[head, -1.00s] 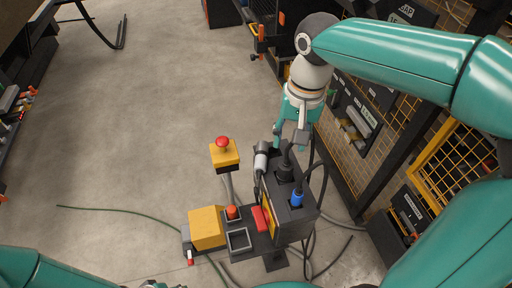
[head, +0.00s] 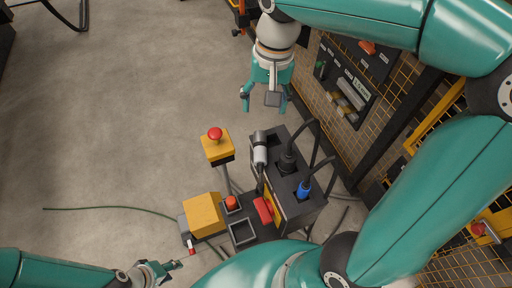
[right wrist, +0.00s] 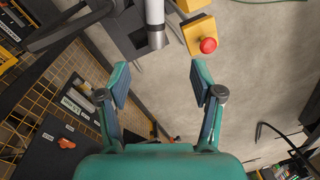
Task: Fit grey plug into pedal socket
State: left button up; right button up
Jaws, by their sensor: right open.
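The grey plug (head: 260,153) is a pale grey cylinder with a dark end, at the left side of the dark socket box (head: 296,211). It also shows in the right wrist view (right wrist: 155,14), beyond my open fingers. I cannot tell which opening is the pedal socket. A black plug (head: 287,161) and a blue plug (head: 303,188) sit in the box top. My right gripper (head: 265,104) is open and empty, behind the box and apart from the grey plug. My left gripper (head: 170,266) is low at left, near a red-tipped part (head: 192,250); its jaws are too small to read.
A yellow box with a red button (head: 217,146) stands left of the socket box. A yellow block (head: 203,214), an orange-red button (head: 231,203) and a square open frame (head: 242,232) lie in front. Black cables arch right of the box.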

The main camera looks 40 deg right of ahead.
send_near(261, 144)
jog(key=f, duration=0.3)
jog(key=a+f, duration=0.1)
jog(key=f, duration=0.1)
jog(key=shift+w+f, duration=0.2)
jog(key=shift+w, duration=0.1)
jog(key=shift+d+f, duration=0.15)
jog(key=shift+f, duration=2.5)
jog(key=shift+c, duration=0.2)
grip_shut()
